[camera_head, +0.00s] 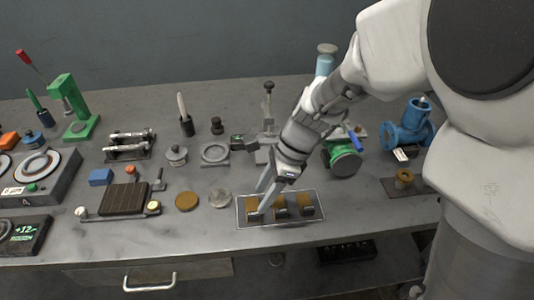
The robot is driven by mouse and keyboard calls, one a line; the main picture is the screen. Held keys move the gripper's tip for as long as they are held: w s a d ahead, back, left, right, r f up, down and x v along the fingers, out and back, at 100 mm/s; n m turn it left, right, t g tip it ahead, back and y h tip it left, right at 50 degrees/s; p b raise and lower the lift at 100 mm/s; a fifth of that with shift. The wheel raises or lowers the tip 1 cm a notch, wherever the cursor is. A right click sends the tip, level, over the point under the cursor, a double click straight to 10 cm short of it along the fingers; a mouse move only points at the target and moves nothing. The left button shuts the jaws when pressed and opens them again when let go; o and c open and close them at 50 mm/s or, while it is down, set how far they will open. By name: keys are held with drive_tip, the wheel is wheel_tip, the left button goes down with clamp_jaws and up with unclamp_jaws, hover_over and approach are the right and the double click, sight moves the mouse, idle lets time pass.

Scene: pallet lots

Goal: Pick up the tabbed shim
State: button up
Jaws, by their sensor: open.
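A shallow metal-rimmed tray (281,224) lies near the front edge of the bench. In it stand three small brownish pieces with dark front parts: a left one (251,204), a middle one (279,206) and a right one (306,203). They look like shims, but at this size I cannot tell which has the tab. My gripper (261,201) points down at the left piece with its jaws open. Its fingers cover part of that piece, and I cannot tell whether they touch it.
A brass disc (187,201) and a pale disc (221,197) lie left of the tray. A ribbed dark block (124,198) is farther left. A green-faced part (344,160) and a blue valve (408,128) stand to the right. The bench's front strip is clear.

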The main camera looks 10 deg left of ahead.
sight(254, 214)
drive_tip(key=shift+b+x, duration=1.05)
drive_tip(key=shift+x, duration=2.15)
drive_tip(key=shift+d, duration=0.15)
clamp_jaws()
